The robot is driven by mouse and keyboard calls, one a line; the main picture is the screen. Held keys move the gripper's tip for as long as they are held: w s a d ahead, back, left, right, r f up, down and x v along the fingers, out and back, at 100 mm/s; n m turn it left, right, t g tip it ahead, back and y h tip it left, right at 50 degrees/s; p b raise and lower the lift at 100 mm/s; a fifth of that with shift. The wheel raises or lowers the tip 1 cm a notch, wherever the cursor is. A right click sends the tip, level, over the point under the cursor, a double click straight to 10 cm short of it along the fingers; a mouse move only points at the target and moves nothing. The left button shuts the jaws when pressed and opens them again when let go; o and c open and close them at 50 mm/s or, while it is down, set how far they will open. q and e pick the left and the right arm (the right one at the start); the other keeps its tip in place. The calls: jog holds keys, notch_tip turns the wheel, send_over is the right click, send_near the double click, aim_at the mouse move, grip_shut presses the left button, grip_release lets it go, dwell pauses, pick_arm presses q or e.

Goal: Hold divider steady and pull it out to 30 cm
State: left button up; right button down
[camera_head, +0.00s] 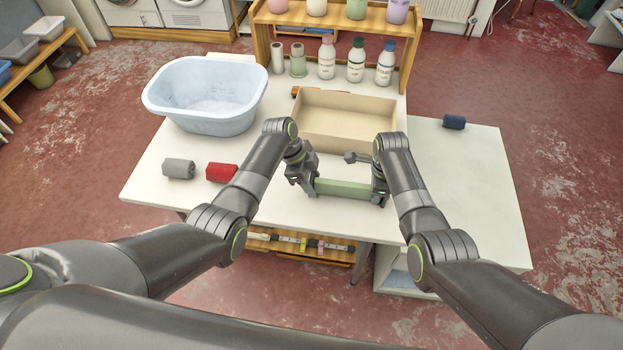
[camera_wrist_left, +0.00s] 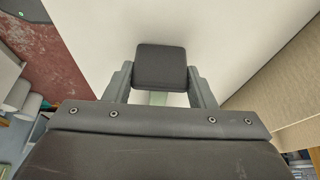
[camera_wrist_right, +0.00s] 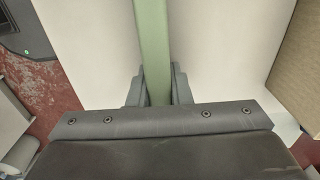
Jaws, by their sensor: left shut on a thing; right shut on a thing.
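The divider (camera_head: 345,189) is a pale green bar lying left to right near the table's front edge, in front of the open tan box. A dark square end block (camera_wrist_left: 160,67) sits between the fingers of my left gripper (camera_wrist_left: 160,85), with a bit of green showing below it. My left gripper (camera_head: 303,185) is shut at the bar's left end. My right gripper (camera_head: 378,193) is at its right end. In the right wrist view the green bar (camera_wrist_right: 152,45) runs between the fingers of my right gripper (camera_wrist_right: 154,90), which are shut on it.
The tan box (camera_head: 350,118) stands just behind the bar. A blue basin (camera_head: 207,95) is at the back left, with grey (camera_head: 178,168) and red (camera_head: 221,172) rolls before it. A dark blue roll (camera_head: 454,122) lies on the mostly clear right table. Bottles (camera_head: 356,62) stand behind.

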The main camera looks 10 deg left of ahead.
pick_arm(q)
jog(key=a, duration=0.8)
jog(key=shift+a, duration=0.1)
jog(key=o, duration=1.4)
jog(key=v, duration=1.2)
